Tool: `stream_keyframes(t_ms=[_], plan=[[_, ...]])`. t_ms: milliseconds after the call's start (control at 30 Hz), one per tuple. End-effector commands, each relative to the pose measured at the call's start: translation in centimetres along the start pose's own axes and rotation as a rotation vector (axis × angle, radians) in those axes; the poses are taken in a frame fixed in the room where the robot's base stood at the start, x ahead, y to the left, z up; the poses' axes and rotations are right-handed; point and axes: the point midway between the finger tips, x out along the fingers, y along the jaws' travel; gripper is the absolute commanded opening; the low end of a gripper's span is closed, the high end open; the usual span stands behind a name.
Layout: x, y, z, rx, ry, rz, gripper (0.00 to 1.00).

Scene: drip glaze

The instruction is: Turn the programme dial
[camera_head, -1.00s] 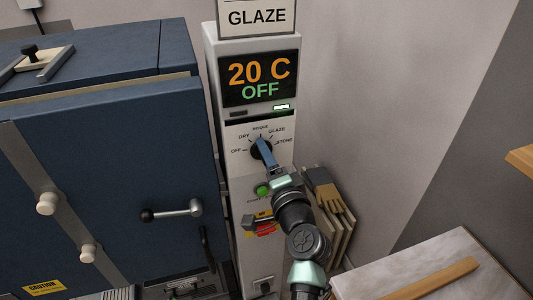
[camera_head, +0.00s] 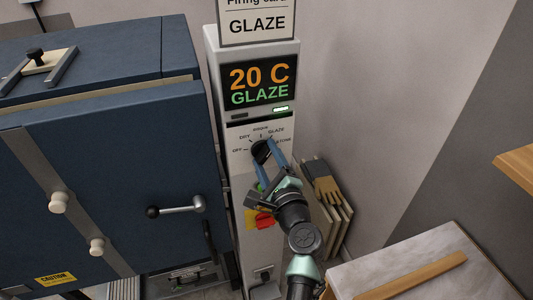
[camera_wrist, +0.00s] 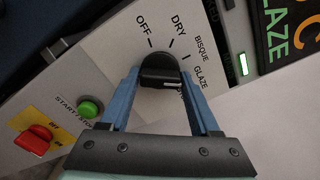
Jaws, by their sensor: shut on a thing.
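The black programme dial (camera_head: 260,151) is on the white control panel (camera_head: 238,168). It also shows in the wrist view (camera_wrist: 160,66), where its white pointer mark faces right, near the GLAZE label (camera_wrist: 201,77). The STONE label is mostly hidden there by a finger. My gripper (camera_head: 269,161) is shut on the dial, with one blue finger on either side of it; in the wrist view the fingers (camera_wrist: 160,79) flank the knob. The display (camera_head: 259,83) reads 20 C in orange and GLAZE in green. The firing card (camera_head: 257,22) above reads GLAZE.
A green start/stop button (camera_wrist: 89,108) and a red switch on a yellow plate (camera_wrist: 33,138) lie below the dial. The blue kiln (camera_head: 110,190) with its door handle stands close on the left.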

Motion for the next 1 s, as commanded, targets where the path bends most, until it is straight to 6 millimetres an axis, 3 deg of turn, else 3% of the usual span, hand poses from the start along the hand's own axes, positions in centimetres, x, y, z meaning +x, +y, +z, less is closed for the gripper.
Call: stream_keyframes(t_ms=[767, 800, 900, 1000], plan=[[0.00, 0.15, 0.00, 0.102, 0.000, 0.002, 0.07], [0.00, 0.14, 0.00, 0.102, 0.000, 0.002, 0.68], [0.00, 0.12, 0.00, 0.101, 0.000, 0.001, 0.86], [0.00, 0.10, 0.00, 0.101, 0.000, 0.001, 0.88]])
